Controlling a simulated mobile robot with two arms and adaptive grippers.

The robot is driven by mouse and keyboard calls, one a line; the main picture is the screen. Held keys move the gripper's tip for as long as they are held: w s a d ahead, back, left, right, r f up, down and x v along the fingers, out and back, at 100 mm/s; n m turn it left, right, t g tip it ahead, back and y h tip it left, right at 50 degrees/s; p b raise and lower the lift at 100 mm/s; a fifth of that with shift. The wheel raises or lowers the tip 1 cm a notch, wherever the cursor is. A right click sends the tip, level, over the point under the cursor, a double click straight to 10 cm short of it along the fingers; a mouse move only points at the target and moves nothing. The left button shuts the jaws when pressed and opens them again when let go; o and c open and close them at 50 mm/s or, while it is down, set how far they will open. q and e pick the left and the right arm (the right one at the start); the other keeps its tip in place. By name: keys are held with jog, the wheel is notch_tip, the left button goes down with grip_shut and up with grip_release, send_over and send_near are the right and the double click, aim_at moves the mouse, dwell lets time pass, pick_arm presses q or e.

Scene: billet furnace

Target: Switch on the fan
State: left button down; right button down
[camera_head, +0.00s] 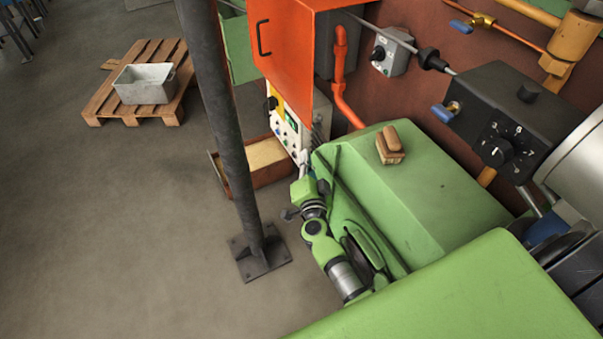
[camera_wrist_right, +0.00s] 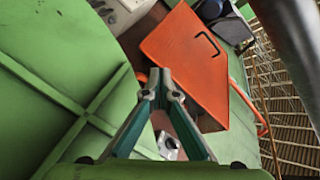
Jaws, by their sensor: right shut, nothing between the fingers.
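No fan is plainly recognisable. A pale control panel (camera_head: 288,124) with small buttons, a green display and a black knob (camera_head: 271,103) stands below the orange cabinet. A grey box with a black rotary knob (camera_head: 391,54) is on the brown wall. I cannot tell which control belongs to the fan. My right gripper (camera_head: 304,160) is near the lower part of the pale panel; contact cannot be told. In the right wrist view the right gripper (camera_wrist_right: 160,80) is shut and empty, its fingertips together in front of the orange cabinet door (camera_wrist_right: 186,55). My left gripper does not show.
The green machine housing (camera_head: 440,205) lies beside my right arm, with a brown brush-like block (camera_head: 390,145) on top. A dark post (camera_head: 230,130) stands to the left. A pallet (camera_head: 145,112) carries a grey bin (camera_head: 145,83).

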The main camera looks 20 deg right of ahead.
jog(key=shift+n+y, duration=0.7)
jog(key=shift+n, duration=0.2)
jog(key=shift+s+a+f, duration=0.2)
jog(key=shift+a+f, duration=0.1)
jog(key=shift+f, duration=0.4)
jog(key=shift+s+a+f, duration=0.15)
jog(key=shift+a+f, duration=0.15)
jog(key=shift+f, duration=0.45)
jog(key=shift+s+a+f, duration=0.2)
jog(key=shift+a+f, duration=0.1)
jog(key=shift+f, duration=0.4)
